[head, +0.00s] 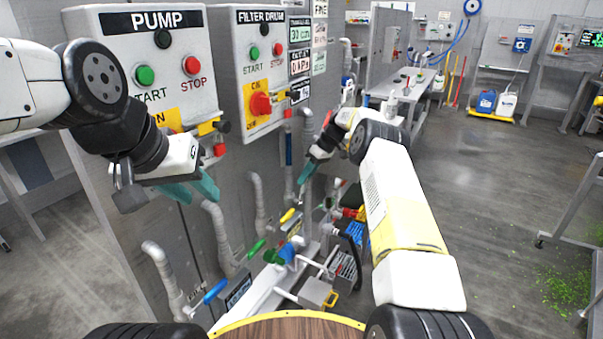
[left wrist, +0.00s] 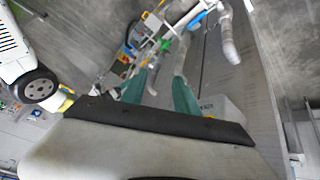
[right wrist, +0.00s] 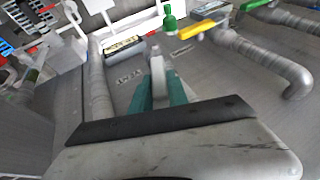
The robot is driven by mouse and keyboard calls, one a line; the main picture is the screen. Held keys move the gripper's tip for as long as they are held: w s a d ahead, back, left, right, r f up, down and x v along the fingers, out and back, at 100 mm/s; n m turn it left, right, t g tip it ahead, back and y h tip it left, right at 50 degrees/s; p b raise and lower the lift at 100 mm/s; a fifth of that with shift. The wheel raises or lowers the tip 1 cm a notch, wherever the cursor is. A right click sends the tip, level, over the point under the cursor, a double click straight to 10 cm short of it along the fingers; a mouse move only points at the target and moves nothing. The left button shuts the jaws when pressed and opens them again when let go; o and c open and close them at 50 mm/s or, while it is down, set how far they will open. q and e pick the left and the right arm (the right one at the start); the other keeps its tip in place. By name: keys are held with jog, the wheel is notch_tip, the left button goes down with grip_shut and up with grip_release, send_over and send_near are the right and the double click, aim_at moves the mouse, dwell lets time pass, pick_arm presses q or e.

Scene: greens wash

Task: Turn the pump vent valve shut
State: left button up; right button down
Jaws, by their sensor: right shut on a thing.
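My right gripper (head: 303,178) reaches toward the filter drum side of the panel. In the right wrist view its teal fingers (right wrist: 158,92) are shut on a grey lever-like handle (right wrist: 157,68) close to the grey panel. Small lettering on the panel (right wrist: 130,77) is too blurred to read, so I cannot tell whether this handle is the pump vent valve. My left gripper (head: 195,190) hangs in front of the pump box (head: 115,22), its teal fingers apart and empty. The left wrist view shows the same gap (left wrist: 160,92).
Several coloured valve handles sit low on the pipes: blue (head: 215,291), green (head: 256,249) and yellow (head: 287,215). The yellow one (right wrist: 198,30) is near my right fingers. Pipes stand out from the panel. A wooden top (head: 285,328) lies in front. Floor at right is open.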

jog(key=c, duration=1.3)
grip_release()
jog(key=shift+v, duration=3.9)
